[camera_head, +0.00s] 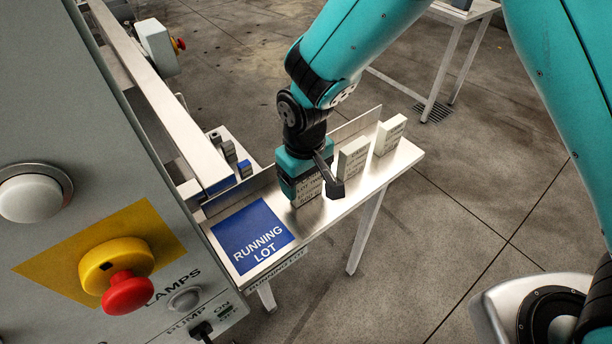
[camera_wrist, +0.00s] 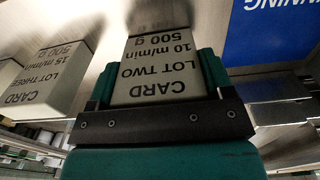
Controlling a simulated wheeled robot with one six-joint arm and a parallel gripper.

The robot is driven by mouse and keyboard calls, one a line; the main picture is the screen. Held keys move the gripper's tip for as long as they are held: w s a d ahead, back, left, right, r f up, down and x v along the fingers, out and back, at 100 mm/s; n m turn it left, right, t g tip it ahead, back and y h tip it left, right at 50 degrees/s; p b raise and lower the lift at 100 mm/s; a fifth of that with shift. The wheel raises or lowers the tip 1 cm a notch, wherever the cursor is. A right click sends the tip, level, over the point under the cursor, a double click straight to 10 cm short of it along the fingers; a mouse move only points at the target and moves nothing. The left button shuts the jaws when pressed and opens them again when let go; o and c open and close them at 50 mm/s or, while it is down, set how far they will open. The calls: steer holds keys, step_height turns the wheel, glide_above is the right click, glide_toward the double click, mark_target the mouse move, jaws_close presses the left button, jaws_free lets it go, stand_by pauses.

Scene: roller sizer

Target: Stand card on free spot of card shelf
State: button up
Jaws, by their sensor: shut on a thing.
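My gripper (camera_head: 305,188) is shut on a pale card block (camera_head: 307,194), over the card shelf (camera_head: 385,176). In the wrist view this card (camera_wrist: 157,72) reads "CARD, LOT TWO, 10 m/min, 500 g" and sits between both fingers. It looks upright, with its lower end at or close to the shelf surface; I cannot tell whether it touches. Two other pale cards stand on the shelf to the right, a nearer one (camera_head: 352,158) and a farther one (camera_head: 389,135). One card in the wrist view (camera_wrist: 38,84) reads "LOT THREE".
A blue "RUNNING LOT" panel (camera_head: 252,236) lies at the shelf's left end, bare of cards. A thin back wall (camera_head: 357,124) runs behind the cards. The grey control panel (camera_head: 90,170) with a red button (camera_head: 128,292) stands close on the left.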

steer(key=shift+f, duration=0.15)
steer(key=o, duration=0.9)
steer(key=shift+o, duration=0.2)
step_height(320, 180, up, 12)
steer(key=shift+r+b, duration=0.25)
steer(key=shift+b, duration=0.95)
steer(key=s+d+r+y, duration=0.2)
steer(key=s+d+r, duration=0.2)
steer(key=s+d, duration=0.2)
steer(key=s+d+r+y, duration=0.2)
steer(key=s+d+r, duration=0.2)
steer(key=s, duration=0.6)
steer(key=shift+s+d, duration=0.4)
steer(key=shift+d, duration=0.7)
